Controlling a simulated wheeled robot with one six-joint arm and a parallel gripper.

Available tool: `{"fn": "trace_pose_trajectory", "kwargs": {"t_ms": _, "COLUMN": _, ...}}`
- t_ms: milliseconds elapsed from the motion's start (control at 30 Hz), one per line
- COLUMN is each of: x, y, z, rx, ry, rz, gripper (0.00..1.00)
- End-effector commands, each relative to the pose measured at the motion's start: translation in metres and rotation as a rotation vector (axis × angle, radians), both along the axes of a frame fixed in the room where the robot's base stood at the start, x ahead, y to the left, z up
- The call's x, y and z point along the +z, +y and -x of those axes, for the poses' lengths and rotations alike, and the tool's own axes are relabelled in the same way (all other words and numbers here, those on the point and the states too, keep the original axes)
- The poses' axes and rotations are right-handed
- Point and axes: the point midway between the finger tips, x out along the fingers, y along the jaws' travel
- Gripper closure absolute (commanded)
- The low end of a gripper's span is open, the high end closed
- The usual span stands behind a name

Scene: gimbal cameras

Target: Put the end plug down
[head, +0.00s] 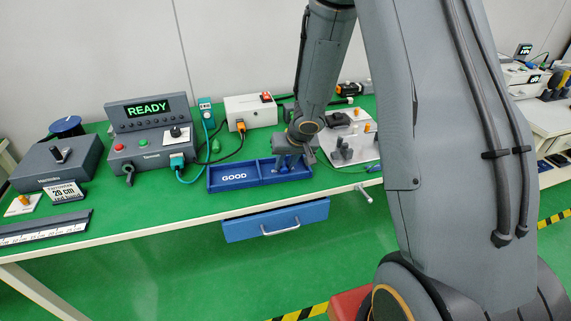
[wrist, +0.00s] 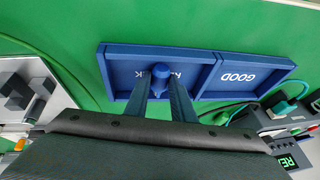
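The end plug, a small blue round-topped piece (wrist: 161,72), sits between the two fingertips of my gripper (wrist: 162,82) in the wrist view. The fingers appear shut on it. It is over the lettered compartment beside GOOD in the blue tray (wrist: 219,74); I cannot tell whether it touches the floor. The plug hides part of that compartment's lettering. In the head view my gripper (head: 289,164) points down into the right compartment of the tray (head: 237,187), and the plug cannot be made out there.
A READY console (head: 150,146) stands left of the tray, with a teal cable (head: 205,160) between them. A white box (head: 250,111) is behind. A light plate with upright grey pieces (head: 352,148) is to the right. A blue drawer (head: 276,220) hangs below the bench edge.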

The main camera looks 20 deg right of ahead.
Motion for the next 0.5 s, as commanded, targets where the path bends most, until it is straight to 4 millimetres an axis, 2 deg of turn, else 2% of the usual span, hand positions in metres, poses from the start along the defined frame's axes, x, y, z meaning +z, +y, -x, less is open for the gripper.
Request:
{"fn": "trace_pose_trajectory", "kwargs": {"t_ms": 33, "x": -0.0117, "y": -0.0007, "z": 0.0079, "rx": -0.001, "ry": 0.022, "rz": 0.003, "gripper": 0.61}}
{"fn": "trace_pose_trajectory", "kwargs": {"t_ms": 500, "x": -0.0138, "y": -0.0035, "z": 0.0094, "rx": -0.006, "ry": 0.027, "rz": 0.006, "gripper": 0.61}}
